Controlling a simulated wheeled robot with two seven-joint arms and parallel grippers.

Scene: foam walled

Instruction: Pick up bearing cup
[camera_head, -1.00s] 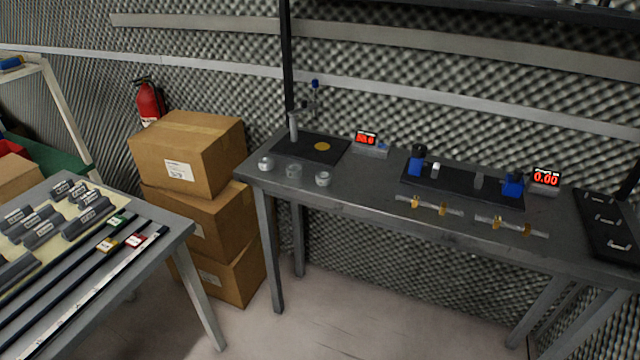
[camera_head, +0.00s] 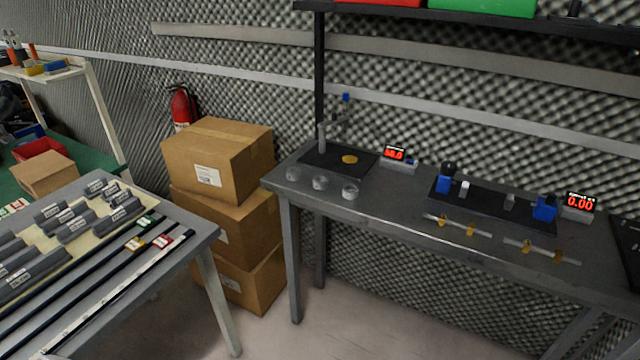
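Three small silvery round cups stand in a row on the left front part of the grey metal workbench (camera_head: 385,210). They are the left cup (camera_head: 292,174), the middle cup (camera_head: 320,183) and the right cup (camera_head: 350,191). They stand apart from each other and look upright. I cannot tell which of them is the bearing cup. Behind them is a black mat (camera_head: 325,161) with a yellow disc (camera_head: 349,159) and an upright stand (camera_head: 322,140). Neither of my grippers is in view.
Stacked cardboard boxes (camera_head: 225,160) stand left of the workbench. A second table (camera_head: 195,235) with grey blocks and dark strips is at the lower left. Blue fixtures (camera_head: 446,176) and red-lit displays (camera_head: 395,153) stand on the bench. Floor (camera_head: 310,330) is clear in front.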

